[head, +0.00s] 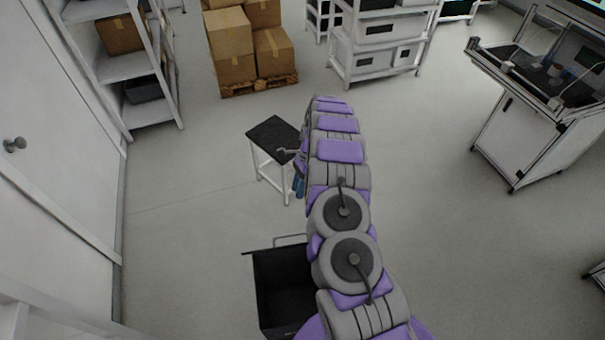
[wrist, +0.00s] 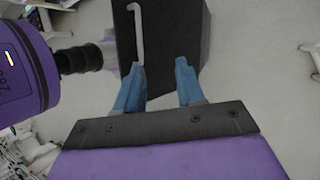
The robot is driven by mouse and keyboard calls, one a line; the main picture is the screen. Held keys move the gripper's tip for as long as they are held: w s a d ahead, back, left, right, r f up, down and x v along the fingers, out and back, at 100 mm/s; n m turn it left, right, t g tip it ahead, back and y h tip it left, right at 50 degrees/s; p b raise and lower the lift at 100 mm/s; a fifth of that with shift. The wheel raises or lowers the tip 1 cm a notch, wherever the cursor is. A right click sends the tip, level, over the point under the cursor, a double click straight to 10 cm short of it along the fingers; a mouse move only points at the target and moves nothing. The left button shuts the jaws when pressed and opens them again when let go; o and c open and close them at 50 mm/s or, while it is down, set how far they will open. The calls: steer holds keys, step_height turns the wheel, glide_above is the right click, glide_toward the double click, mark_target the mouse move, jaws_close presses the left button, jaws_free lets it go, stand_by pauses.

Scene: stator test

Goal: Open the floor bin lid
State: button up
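The black floor bin (head: 285,295) stands at the bottom of the head view, left of my arm. Its dark inside shows from above. The lid (head: 262,250) appears raised at the bin's far edge, seen nearly edge-on, with a pale handle (head: 290,238) beyond it. In the wrist view a black panel (wrist: 172,35), apparently the lid's outer face, carries the pale bent handle (wrist: 138,35). My gripper (wrist: 159,65) is open, its two blue fingers apart with nothing clearly between them. The handle lies beyond the left fingertip. In the head view my arm hides most of the gripper.
A small black-topped table (head: 273,134) stands beyond the bin. Boxes on a pallet (head: 250,50) and white shelving (head: 380,45) are at the back. A shelf (head: 125,68) and a door (head: 45,140) line the left. A workstation (head: 535,110) is at right.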

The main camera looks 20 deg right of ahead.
steer(key=p+v, duration=0.6)
steer(key=v, duration=1.1)
steer(key=shift+p, duration=0.4)
steer(key=shift+d, duration=0.15)
steer(key=shift+c, duration=0.2)
